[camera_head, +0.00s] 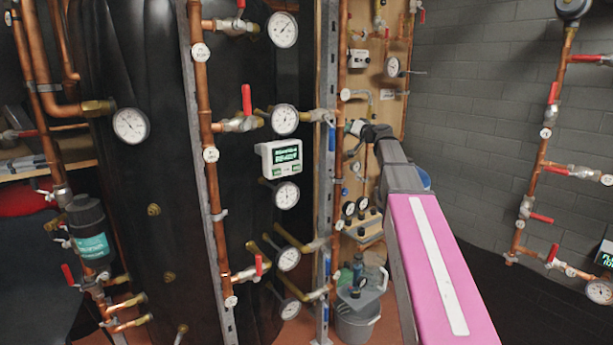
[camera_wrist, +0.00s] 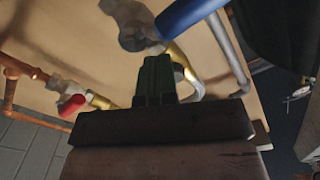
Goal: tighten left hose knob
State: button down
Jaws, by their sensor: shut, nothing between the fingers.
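My gripper (camera_head: 366,130) reaches the wooden panel behind the front pipes in the head view. In the wrist view its dark fingers (camera_wrist: 155,78) are shut together, with nothing seen between them. Just past the fingertips are a brass fitting (camera_wrist: 178,58) and a blurred grey valve body (camera_wrist: 136,24). A blue handle (camera_wrist: 190,13) is right above the fingers. A red knob (camera_wrist: 72,104) sits on a brass fitting to the left. I cannot tell which part is the left hose knob, or whether the fingers touch anything.
A grey upright rail (camera_head: 325,90) and copper pipes with gauges (camera_head: 285,120) stand left of my arm. A grey bucket (camera_head: 357,322) is on the floor below. A brick wall (camera_head: 480,100) with more piping is at right. Floor space at lower right looks clear.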

jog(key=shift+w+a+r, duration=0.5)
jog(key=shift+a+r, duration=0.1)
jog(key=shift+a, duration=0.15)
jog(key=shift+s+a+r, duration=0.2)
jog(key=shift+a+r, duration=0.15)
jog(key=shift+s+a, duration=0.1)
dwell(0.4)
jog(key=f+v, duration=0.1)
jog(key=v, duration=0.5)
jog(key=shift+s+f, duration=0.2)
jog(key=shift+s, duration=0.25)
